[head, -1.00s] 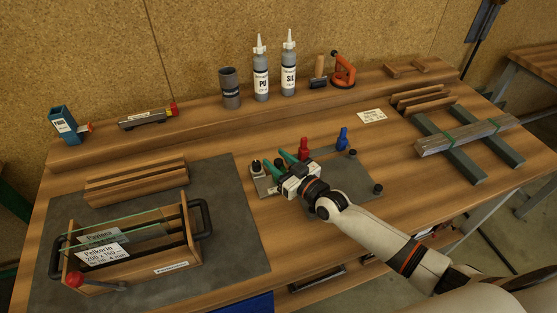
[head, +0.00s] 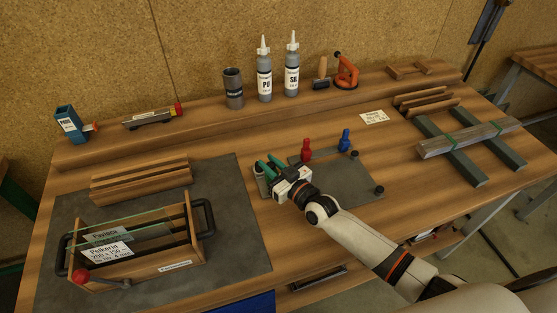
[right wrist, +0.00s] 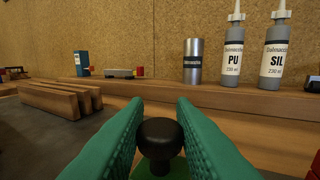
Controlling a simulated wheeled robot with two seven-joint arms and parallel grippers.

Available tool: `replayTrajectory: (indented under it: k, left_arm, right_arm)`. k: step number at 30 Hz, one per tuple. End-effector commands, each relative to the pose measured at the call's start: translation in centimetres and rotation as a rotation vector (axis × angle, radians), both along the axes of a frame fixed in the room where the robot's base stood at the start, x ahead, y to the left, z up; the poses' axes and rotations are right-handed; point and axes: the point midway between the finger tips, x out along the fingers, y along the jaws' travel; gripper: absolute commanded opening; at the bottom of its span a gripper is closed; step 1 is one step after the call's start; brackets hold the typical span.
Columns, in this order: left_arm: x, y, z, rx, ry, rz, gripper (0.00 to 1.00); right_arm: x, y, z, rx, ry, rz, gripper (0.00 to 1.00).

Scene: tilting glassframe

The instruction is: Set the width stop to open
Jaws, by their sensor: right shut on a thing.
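My right gripper (head: 266,168) is at the left end of a grey metal fixture plate (head: 350,186) on the bench. In the right wrist view its green fingers (right wrist: 160,145) stand on both sides of a black round knob (right wrist: 160,136) and are shut on it. The knob's base is mostly hidden, and in the head view the fingers and hand cover much of that end. No label naming the width stop can be read. My left gripper is not in view.
A red clamp (head: 306,150) and a blue clamp (head: 345,140) stand at the plate's back edge. A wooden frame with glass panes (head: 140,245) sits on the dark mat to the left. Bottles (head: 264,78) stand on the back ledge.

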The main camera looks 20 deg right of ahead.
Motion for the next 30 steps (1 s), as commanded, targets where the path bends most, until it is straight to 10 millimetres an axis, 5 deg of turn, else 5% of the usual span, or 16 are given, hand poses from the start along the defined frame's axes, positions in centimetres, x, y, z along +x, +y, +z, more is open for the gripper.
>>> replayTrajectory:
  k: [8, 9, 12, 23, 30]
  left_arm:
    - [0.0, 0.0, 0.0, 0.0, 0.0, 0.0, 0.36]
    - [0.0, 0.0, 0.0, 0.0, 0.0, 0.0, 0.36]
    - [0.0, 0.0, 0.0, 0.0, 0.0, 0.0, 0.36]
    - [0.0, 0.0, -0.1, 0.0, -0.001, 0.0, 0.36]
    - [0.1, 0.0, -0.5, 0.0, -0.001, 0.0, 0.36]
  right_arm:
    - [-0.1, 0.6, -0.1, 0.002, 0.002, 0.007, 0.0]
    - [-0.1, 0.6, -0.1, 0.002, 0.002, 0.007, 0.29]
    - [-0.1, 0.5, 0.0, 0.001, 0.002, 0.007, 0.44]
    - [-0.6, 0.1, -0.1, 0.0, 0.002, 0.004, 0.44]
    - [-4.5, -1.6, -0.3, -0.002, 0.004, 0.005, 0.44]
